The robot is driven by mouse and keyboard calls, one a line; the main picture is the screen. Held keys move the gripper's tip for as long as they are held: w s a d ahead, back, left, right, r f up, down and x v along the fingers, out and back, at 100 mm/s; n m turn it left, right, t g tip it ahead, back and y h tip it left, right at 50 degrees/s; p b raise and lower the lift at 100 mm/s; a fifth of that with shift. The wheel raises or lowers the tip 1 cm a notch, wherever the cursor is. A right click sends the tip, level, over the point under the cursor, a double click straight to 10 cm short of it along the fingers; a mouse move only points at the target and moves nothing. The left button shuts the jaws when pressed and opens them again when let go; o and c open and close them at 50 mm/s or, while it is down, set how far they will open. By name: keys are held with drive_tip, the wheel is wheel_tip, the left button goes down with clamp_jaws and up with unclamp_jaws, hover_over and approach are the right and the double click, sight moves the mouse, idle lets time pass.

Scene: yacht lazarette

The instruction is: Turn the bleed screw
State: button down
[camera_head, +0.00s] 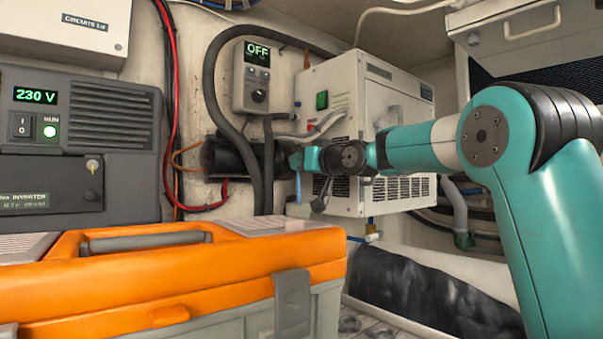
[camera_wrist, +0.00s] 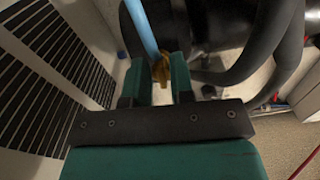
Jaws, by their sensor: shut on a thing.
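My gripper (camera_head: 308,160) reaches in from the right, in front of the white box unit, with its fingers beside the end of a black cylindrical body (camera_head: 222,157). In the wrist view its two green fingers (camera_wrist: 161,66) are closed on a small brass-coloured piece, which looks like the bleed screw (camera_wrist: 160,70). A light blue tube (camera_wrist: 141,27) runs to the brass piece from above. In the head view the screw is hidden at the gripper, and only a bit of the blue tube (camera_head: 298,190) shows below it.
A white box unit (camera_head: 335,95) with a green switch stands behind my arm. A controller reading OFF (camera_head: 257,76) hangs above the cylinder. Thick dark hoses (camera_wrist: 275,50) pass close to the fingers. An orange toolbox (camera_head: 130,275) fills the lower left, below an inverter (camera_head: 70,150).

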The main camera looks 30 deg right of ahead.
drive_tip(key=shift+f+n+b, duration=0.1)
drive_tip(key=shift+n+b, duration=0.2)
drive_tip(key=shift+n, duration=0.2)
drive_tip(key=c, duration=1.1)
unclamp_jaws()
drive_tip(key=s+d+b, duration=0.1)
drive_tip(key=s, duration=0.4)
drive_tip(key=s+d+b, duration=0.1)
drive_tip(key=s, duration=0.5)
drive_tip(key=s+d+b, duration=0.1)
drive_tip(key=s+b, duration=0.1)
drive_tip(key=s, duration=0.4)
drive_tip(key=shift+d, duration=0.2)
